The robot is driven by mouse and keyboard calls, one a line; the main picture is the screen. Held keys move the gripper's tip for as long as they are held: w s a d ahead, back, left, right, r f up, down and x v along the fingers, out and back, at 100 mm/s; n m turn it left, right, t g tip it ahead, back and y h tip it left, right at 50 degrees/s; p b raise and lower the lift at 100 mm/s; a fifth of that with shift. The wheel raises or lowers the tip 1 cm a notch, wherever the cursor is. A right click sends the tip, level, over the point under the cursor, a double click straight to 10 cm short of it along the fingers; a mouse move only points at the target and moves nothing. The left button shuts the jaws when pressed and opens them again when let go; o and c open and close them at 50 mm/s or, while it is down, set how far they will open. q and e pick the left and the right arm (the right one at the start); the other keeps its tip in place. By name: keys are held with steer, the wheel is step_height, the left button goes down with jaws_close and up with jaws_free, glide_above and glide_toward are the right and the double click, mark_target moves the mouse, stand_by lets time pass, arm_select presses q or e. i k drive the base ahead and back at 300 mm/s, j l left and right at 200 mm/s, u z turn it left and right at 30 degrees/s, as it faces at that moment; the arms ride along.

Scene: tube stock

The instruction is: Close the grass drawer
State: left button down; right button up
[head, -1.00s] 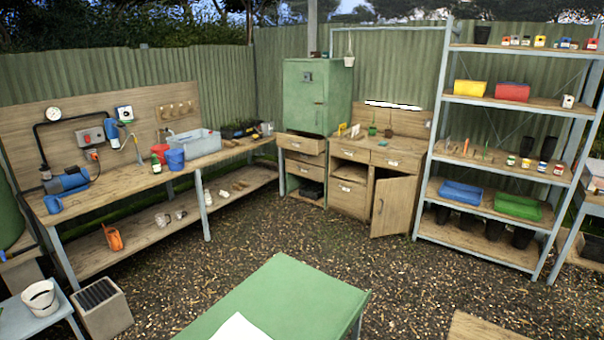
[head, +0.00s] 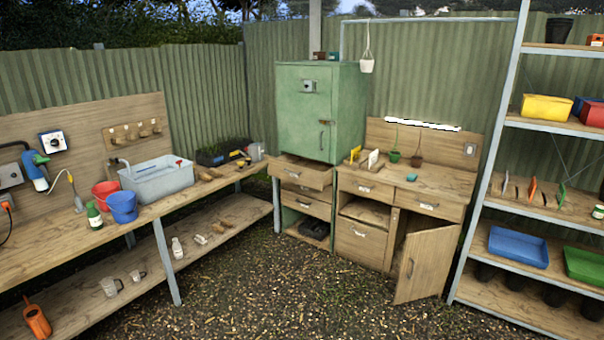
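No drawer carries a readable label, so I cannot tell which one is the grass drawer. Under the green cabinet (head: 305,115), the top wooden drawer (head: 305,176) stands pulled out. The drawer below it (head: 306,204) looks closer to shut. The bench to the right has a left top drawer (head: 364,188) and a right top drawer (head: 428,206), both looking shut. A lower drawer front (head: 360,242) sits beneath an open-looking gap; I cannot tell whether it is pulled out. Neither gripper is in view.
A cupboard door (head: 426,263) on the bench hangs open into the room. A long workbench (head: 60,238) runs along the left, and a shelf rack (head: 540,289) stands at right. The gravel floor (head: 270,295) before the drawers is clear.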

mark_target(315, 174)
steer(key=i, duration=2.65)
steer(key=i+z, duration=0.1)
steer(key=i, duration=0.55)
steer(key=i+j, duration=0.1)
steer(key=i, duration=0.5)
steer(key=i+j+z, duration=0.15)
steer(key=i, duration=0.5)
steer(key=i+j, duration=0.1)
steer(key=i, duration=0.55)
steer(key=i+z, duration=0.25)
